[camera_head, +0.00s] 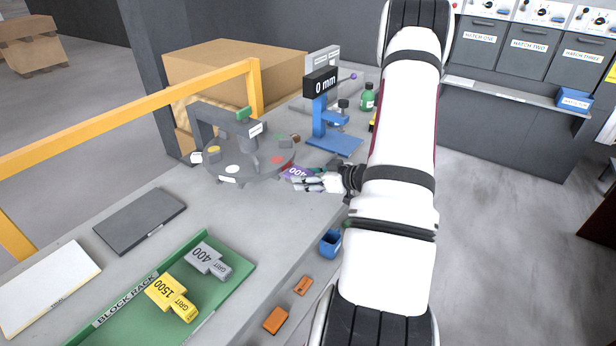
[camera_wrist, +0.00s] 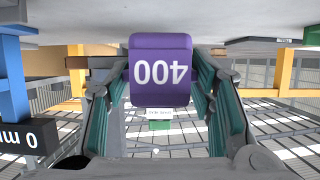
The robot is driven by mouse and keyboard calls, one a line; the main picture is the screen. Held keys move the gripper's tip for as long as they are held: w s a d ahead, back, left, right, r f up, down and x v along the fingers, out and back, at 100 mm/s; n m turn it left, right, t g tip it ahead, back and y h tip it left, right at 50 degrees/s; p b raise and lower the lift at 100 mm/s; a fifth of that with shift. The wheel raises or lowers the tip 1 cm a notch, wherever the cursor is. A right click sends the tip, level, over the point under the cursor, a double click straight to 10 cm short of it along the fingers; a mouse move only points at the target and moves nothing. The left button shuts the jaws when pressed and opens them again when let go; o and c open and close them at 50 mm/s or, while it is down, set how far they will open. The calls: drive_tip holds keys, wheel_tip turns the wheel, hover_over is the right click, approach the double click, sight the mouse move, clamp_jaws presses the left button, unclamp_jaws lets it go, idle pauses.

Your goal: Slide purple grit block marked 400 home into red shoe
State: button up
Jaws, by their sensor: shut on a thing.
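The purple grit block marked 400 (camera_head: 297,171) is at the right edge of the round grey turntable (camera_head: 245,172). My gripper (camera_head: 306,182) is shut on it. In the wrist view the purple block (camera_wrist: 160,48) sits between my two teal-padded fingers, its 400 upside down. A red patch (camera_head: 277,160) shows on the turntable just left of the block, and a little red shows along the block's upper edge. I cannot tell which of these is the red shoe, or whether the block touches it. My fingers hide part of the block.
A grey arm (camera_head: 215,122) stands over the turntable. A blue gauge stand reading 0 mm (camera_head: 322,115) is behind it. A blue cup (camera_head: 331,243) is near the slab's right edge.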

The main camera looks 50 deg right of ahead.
sight(298, 173)
drive_tip(key=shift+f, duration=0.3)
idle(0.5)
drive_tip(key=shift+p, duration=0.6)
idle(0.5)
drive_tip(key=shift+w+a, duration=0.2)
drive_tip(key=shift+w, duration=2.25)
idle(1.2)
drive_tip(key=o, duration=1.5)
drive_tip(key=v, duration=1.2)
